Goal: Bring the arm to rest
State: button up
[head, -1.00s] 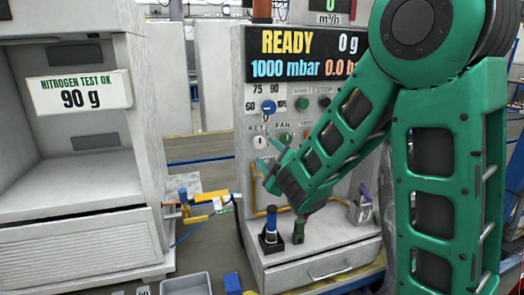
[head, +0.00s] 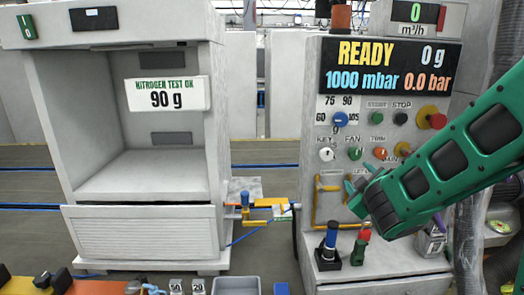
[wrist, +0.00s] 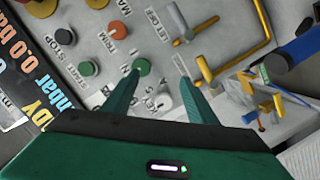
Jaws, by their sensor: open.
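My green arm reaches in from the right in the head view. My gripper (head: 357,190) is in front of the lower control panel (head: 312,110), below the green fan knob (head: 354,153). In the wrist view my gripper (wrist: 161,77) has its two green fingers apart with nothing held between them. The white key knob (wrist: 164,101) shows between the fingers, behind them. The green fan knob (wrist: 142,67) shows by the tip of the left finger. I cannot tell from the pictures how far the fingertips are from the panel.
The display (head: 390,67) reads READY, 0 g, 1000 mbar, 0.0 bar. A blue-topped tool (head: 331,240) and a red-topped one (head: 362,245) stand on the ledge below my gripper. A yellow rail (head: 316,205) is nearby. The cabinet (head: 70,130) reads NITROGEN TEST OK, 90 g.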

jog(key=s+d+f+m+g+h, duration=0.1)
jog(key=s+d+f+m+g, duration=0.35)
jog(key=s+d, duration=0.3)
jog(key=s+d+f+m+g+h, duration=0.1)
jog(key=s+d+f+m+g, duration=0.2)
jog(key=s+d+m+g, duration=0.35)
jog(key=s+a+m+g+y, duration=0.2)
jog(key=s, duration=1)
jog(key=s+a+m+g+y, duration=0.1)
jog(key=s+a+g+y, duration=0.1)
jog(key=s, duration=1)
jog(key=shift+s+a+f+m+g+y, duration=0.2)
jog(key=shift+s+a+m+g+y, duration=0.2)
jog(key=shift+a+g, duration=0.15)
jog(key=shift+w+f, duration=0.25)
jog(key=shift+w, duration=0.45)
